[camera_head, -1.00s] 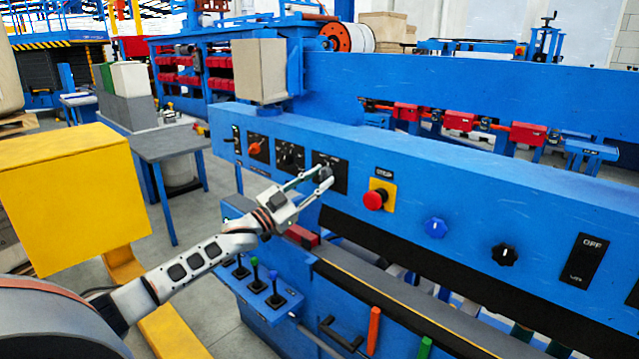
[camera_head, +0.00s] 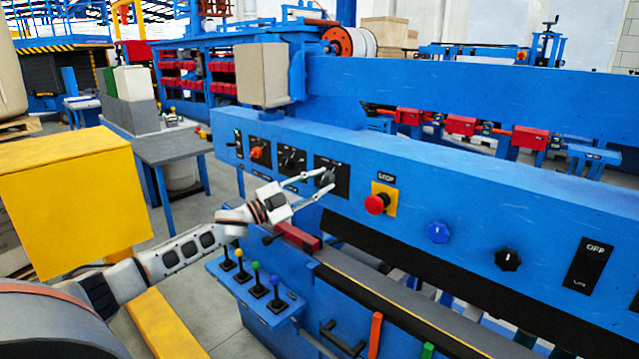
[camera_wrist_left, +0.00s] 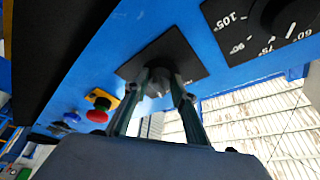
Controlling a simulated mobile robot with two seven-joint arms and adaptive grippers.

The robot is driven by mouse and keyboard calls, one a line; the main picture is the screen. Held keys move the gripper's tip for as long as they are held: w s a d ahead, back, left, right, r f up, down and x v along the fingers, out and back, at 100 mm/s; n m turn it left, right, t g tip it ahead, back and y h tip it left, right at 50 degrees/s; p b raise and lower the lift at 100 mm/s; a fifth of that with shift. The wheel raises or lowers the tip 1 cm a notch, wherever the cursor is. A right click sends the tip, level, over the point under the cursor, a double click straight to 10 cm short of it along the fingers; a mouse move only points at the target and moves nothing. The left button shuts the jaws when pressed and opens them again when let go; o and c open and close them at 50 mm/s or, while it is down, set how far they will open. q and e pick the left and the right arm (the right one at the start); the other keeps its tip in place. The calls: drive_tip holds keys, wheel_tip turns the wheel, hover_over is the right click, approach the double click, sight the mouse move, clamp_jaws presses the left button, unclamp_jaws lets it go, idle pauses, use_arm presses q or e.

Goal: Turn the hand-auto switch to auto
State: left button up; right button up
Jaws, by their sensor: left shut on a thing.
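The hand-auto switch is a dark knob on a black plate (camera_head: 338,170) on the front of the blue machine panel. My left gripper (camera_head: 325,181) is at this knob, with its fingers closed around it. In the left wrist view the two fingers (camera_wrist_left: 163,88) hold the knob in front of the black plate (camera_wrist_left: 183,57). The fingers hide much of the knob, and its pointer and the plate's lettering cannot be read. My right gripper is not in view.
To the right on the panel are a red stop button (camera_head: 376,204), a blue knob (camera_head: 437,232) and a black knob (camera_head: 507,258). An orange switch (camera_head: 257,152) is to the left. Levers with coloured tops (camera_head: 256,284) stand below my left arm.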

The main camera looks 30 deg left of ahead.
use_arm(q)
drive_tip(key=o, duration=1.1)
drive_tip(key=shift+v, duration=6.05)
